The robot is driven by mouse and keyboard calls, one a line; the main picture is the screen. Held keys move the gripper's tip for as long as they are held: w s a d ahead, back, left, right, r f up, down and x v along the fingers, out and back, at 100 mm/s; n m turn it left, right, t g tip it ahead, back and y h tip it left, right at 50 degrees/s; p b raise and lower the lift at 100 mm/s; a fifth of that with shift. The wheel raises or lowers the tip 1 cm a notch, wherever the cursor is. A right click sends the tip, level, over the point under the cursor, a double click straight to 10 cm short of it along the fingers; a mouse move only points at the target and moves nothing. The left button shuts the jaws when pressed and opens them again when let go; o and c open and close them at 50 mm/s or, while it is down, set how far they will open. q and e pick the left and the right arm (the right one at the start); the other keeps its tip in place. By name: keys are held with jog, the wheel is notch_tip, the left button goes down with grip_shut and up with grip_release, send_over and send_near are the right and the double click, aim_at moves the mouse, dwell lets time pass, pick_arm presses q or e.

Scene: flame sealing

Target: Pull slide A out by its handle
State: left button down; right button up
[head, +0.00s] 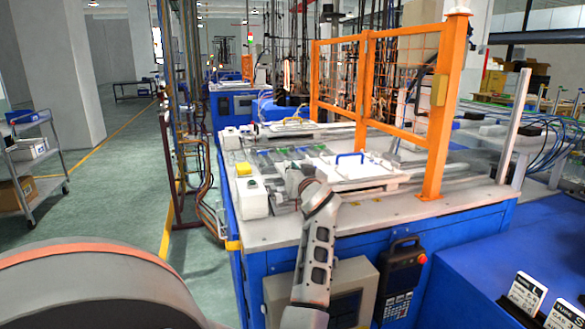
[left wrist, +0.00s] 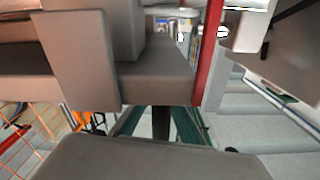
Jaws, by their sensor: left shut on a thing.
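My left gripper (head: 294,181) reaches over the near side of the machine table in the head view, low at the left end of a white slide plate (head: 372,169). It is shut on slide A's handle, which the gripper mostly hides in the head view. In the left wrist view, grey gripper parts (left wrist: 140,82) fill much of the picture, with a red bar (left wrist: 211,55) close beside them. The white plate carries a blue handle (head: 350,156), apart from the gripper. My right gripper is not in view.
A white box with a green button (head: 252,196) stands left of the gripper, near a yellow block (head: 243,169). An orange guard frame (head: 436,130) rises at the right. A black pendant (head: 402,265) hangs on the machine's blue front. The aisle at left has clear floor.

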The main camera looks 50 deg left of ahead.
pick_arm(q)
jog(key=c, duration=2.3)
grip_release()
jog(key=shift+s+a, duration=0.2)
jog(key=shift+s, duration=0.1)
jog(key=shift+o, duration=0.7)
jog(key=shift+s+a, duration=0.1)
jog(key=shift+s, duration=0.05)
jog(key=shift+r, duration=0.1)
notch_tip(320, 180, up, 10)
jog(key=shift+d, duration=0.2)
